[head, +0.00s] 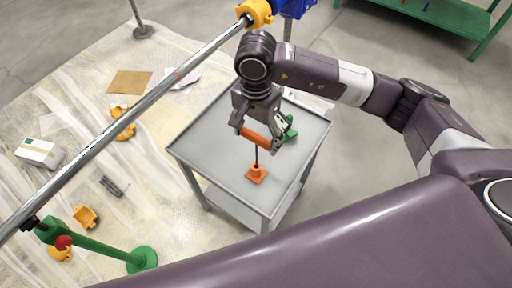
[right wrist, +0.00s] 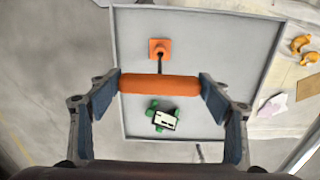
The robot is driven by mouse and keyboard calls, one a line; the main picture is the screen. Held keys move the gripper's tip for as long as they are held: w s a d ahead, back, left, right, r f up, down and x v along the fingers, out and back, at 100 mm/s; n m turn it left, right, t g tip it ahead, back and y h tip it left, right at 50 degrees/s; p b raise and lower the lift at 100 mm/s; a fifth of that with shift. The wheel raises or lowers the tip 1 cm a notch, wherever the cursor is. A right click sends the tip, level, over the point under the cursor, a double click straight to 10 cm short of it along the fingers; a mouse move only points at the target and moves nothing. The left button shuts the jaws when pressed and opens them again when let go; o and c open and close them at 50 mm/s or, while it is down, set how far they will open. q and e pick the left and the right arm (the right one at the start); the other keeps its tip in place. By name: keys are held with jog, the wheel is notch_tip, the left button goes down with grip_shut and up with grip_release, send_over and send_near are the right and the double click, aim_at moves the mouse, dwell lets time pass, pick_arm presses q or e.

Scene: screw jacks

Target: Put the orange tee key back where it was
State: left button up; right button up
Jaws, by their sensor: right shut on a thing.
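The orange tee key (head: 256,136) has a thick orange crossbar and a thin dark shaft. My right gripper (head: 257,138) is shut on the crossbar above the grey cart (head: 210,155). In the right wrist view the crossbar (right wrist: 160,84) lies across between the two finger pads. The shaft runs down to a small orange block with a square base (head: 256,174) on the cart top, which also shows in the right wrist view (right wrist: 160,48). I cannot tell whether the shaft's tip is in the block or just above it. My left gripper is not in view.
A green object (head: 289,128) with a white-and-black top (right wrist: 163,119) lies on the cart near the gripper. A long metal pole (head: 130,114) crosses the left, above a green stand (head: 141,259). Yellow clamps (head: 87,217) and a white box (head: 39,153) lie on the floor sheet.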

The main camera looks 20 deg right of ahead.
notch_tip(320, 180, down, 2)
jog(key=shift+f, duration=0.15)
notch_tip(320, 180, down, 4)
jog(key=shift+f+p, duration=0.25)
jog(key=shift+p, duration=0.35)
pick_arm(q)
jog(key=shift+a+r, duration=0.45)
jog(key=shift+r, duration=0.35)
pick_arm(e)
jog(key=shift+f, duration=0.1)
jog(key=shift+f, duration=0.1)
jog(key=o, duration=1.7)
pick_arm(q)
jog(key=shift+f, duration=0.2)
